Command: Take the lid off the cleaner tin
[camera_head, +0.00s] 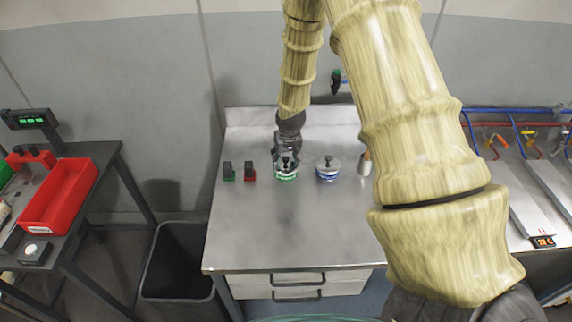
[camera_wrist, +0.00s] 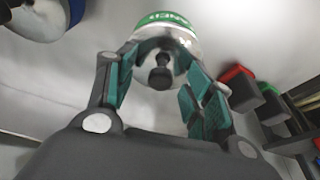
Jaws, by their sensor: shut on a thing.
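The green-banded tin (camera_head: 286,177) stands on the steel worktop, with a metal lid and black knob. It also shows in the wrist view (camera_wrist: 168,20), where its lettering is upside down and only partly readable. My gripper (camera_head: 287,156) comes down on this tin from behind. In the wrist view my gripper (camera_wrist: 160,65) has its teal-padded fingers on either side of the metal lid (camera_wrist: 150,50), with the black knob (camera_wrist: 160,76) between them. It is shut on the lid, which appears seated on the tin. The exact finger contact is hard to see.
A blue-banded tin (camera_head: 328,174) stands just right of the green one. Green (camera_head: 229,172) and red (camera_head: 250,172) blocks with dark tops stand to the left. The front of the steel worktop (camera_head: 285,230) is clear.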

